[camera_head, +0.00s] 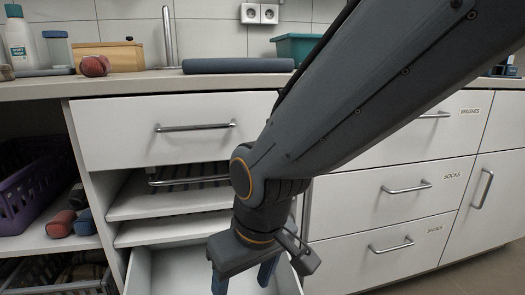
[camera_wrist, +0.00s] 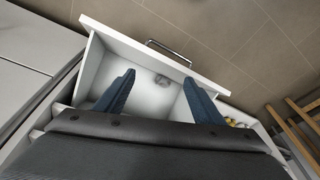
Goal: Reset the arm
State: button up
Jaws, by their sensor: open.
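My gripper (camera_head: 246,279) hangs at the end of my arm, low in the head view, pointing down over an open white drawer (camera_head: 180,268). Its two blue fingers are apart, and I see nothing between them. In the wrist view my gripper (camera_wrist: 160,98) also shows spread fingers above the open drawer (camera_wrist: 93,62). A small greyish round thing (camera_wrist: 162,81) lies in the drawer near its front panel; I cannot tell what it is. My arm crosses the head view from upper right and hides part of the cabinet.
The counter (camera_head: 140,84) holds a rolled dark mat (camera_head: 238,65), a teal bin (camera_head: 297,47) and bottles. Closed drawers with handles (camera_head: 408,187) stand at the right. A purple basket (camera_head: 35,180) sits on the left shelf. A wooden rack (camera_wrist: 300,125) stands at the wrist view's right.

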jog(key=s+d+r+g, duration=0.2)
jog(key=s+r, duration=0.1)
jog(key=s, duration=0.6)
jog(key=d+r+m+p, duration=0.2)
jog(key=d+r+p, duration=0.5)
jog(key=p, duration=0.5)
jog(key=d+r+m+h+p, duration=0.1)
jog(key=d+r+p, duration=0.5)
jog(key=r+p, duration=0.6)
jog(key=d+r+m+h+p, duration=0.1)
jog(key=d+r+m+p, duration=0.3)
jog(key=d+r+p, duration=0.3)
notch_tip(320, 180, up, 3)
jog(key=p, duration=0.7)
jog(key=shift+w+d, duration=0.35)
jog(key=shift+w, duration=0.05)
